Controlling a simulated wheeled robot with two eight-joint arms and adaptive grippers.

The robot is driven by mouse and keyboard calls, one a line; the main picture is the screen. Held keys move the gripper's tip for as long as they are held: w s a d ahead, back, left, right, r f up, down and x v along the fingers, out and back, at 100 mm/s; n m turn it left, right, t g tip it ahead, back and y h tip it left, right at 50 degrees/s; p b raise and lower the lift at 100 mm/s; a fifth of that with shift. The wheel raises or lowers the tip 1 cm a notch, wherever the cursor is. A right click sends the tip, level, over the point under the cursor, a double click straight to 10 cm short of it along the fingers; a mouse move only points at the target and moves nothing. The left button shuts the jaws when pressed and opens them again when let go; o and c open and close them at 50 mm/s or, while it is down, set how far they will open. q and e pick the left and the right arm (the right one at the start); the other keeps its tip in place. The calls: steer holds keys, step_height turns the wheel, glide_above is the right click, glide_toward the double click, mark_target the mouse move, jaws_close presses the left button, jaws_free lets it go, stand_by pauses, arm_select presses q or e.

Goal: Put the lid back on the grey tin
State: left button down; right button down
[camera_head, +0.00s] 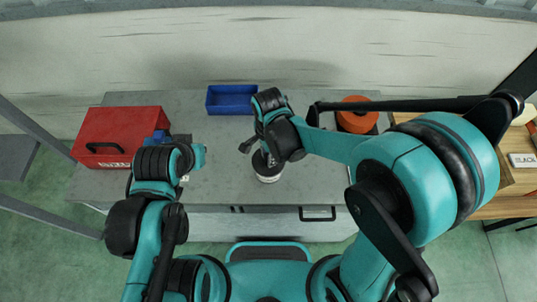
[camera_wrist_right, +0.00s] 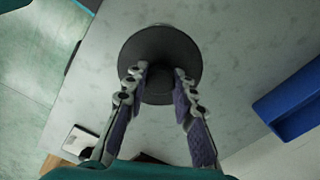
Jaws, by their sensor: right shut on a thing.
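The grey tin (camera_head: 268,179) stands on the grey worktop in front of me, near its front edge. Its pale lower side shows below a dark round lid (camera_wrist_right: 160,45). My right gripper (camera_wrist_right: 161,78) points down over the tin and is shut on the lid's middle part, between its two fingers.
A red toolbox (camera_head: 118,130) stands at the left, with a blue thing (camera_head: 157,137) beside it. A blue bin (camera_head: 231,99) is at the back. An orange round thing (camera_head: 355,117) is at the back right. Bare worktop (camera_head: 225,150) lies left of the tin.

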steer(key=c, duration=0.7)
jaws_free()
steer(key=shift+r, duration=0.15)
steer(key=shift+r+p, duration=2.6)
steer(key=shift+r, duration=0.75)
jaws_close()
